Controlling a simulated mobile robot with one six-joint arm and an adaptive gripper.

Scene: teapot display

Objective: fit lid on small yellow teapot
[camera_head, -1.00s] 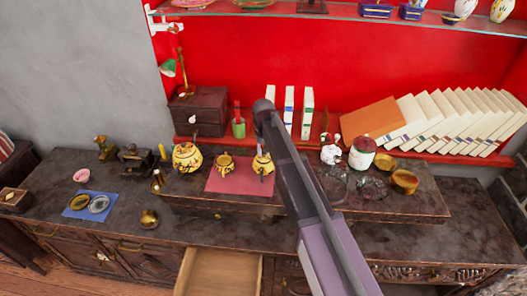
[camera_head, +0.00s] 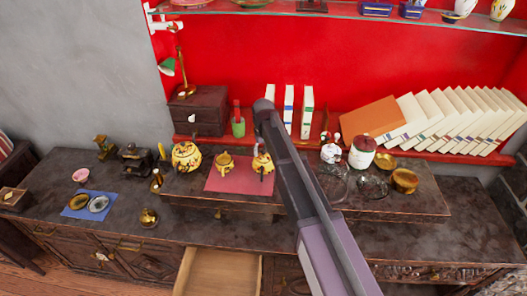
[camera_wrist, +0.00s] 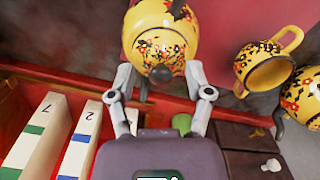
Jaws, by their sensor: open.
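The head view hides the fingers behind my arm.
Upright books (camera_head: 289,110) and a green cup (camera_head: 238,126) stand behind the mat. A dark chest (camera_head: 197,110) is at back left. A white jar (camera_head: 362,153) and glassware are at right. An open drawer (camera_head: 220,272) juts out below.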

